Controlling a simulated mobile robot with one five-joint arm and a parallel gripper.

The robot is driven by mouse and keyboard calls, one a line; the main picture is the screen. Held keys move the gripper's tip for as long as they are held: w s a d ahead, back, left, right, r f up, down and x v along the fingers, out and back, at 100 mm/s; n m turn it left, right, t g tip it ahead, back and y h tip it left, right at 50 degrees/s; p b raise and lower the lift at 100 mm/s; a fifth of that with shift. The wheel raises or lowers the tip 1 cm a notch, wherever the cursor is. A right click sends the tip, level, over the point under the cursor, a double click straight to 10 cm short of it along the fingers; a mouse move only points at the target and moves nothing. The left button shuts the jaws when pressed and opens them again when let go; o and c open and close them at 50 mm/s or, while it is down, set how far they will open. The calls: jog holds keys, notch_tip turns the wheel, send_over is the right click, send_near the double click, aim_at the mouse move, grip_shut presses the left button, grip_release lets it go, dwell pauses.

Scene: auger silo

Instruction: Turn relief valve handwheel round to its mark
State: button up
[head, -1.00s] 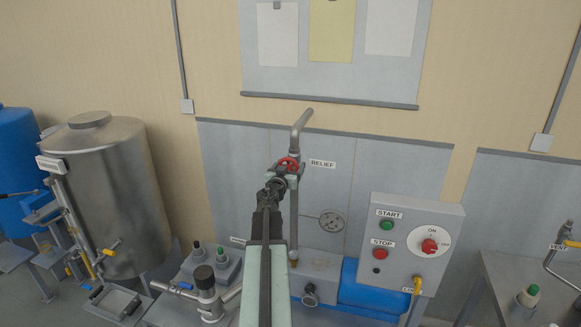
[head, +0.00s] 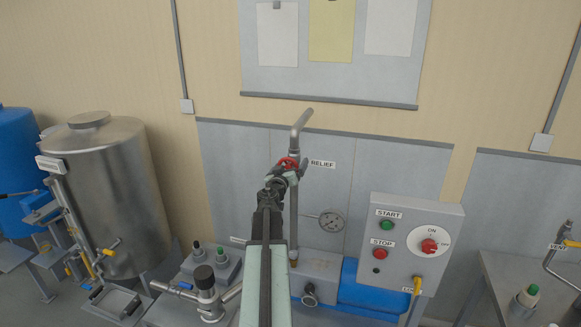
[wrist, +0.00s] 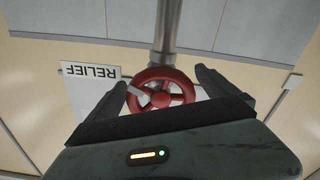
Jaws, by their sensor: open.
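The red relief valve handwheel (wrist: 163,97) sits on a vertical grey pipe (wrist: 167,28) in the wrist view. It has spokes, and a pale patch shows at its left side. In the head view the handwheel (head: 287,164) is partly covered by my arm and gripper. My gripper (wrist: 162,85) is open, with one finger on each side of the wheel. I cannot tell whether either finger touches the rim. The RELIEF label (head: 323,163) is right of the wheel in the head view. It appears upside down in the wrist view (wrist: 92,71).
A grey control box (head: 416,244) with buttons and a red knob stands at the right. A round gauge (head: 332,222) is below the valve. A steel tank (head: 108,195) stands at the left. A capped fitting (head: 206,290) stands below left of my arm.

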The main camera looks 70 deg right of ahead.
jog(key=a, duration=0.7)
jog(key=shift+s+a, duration=0.2)
jog(key=shift+a, duration=0.2)
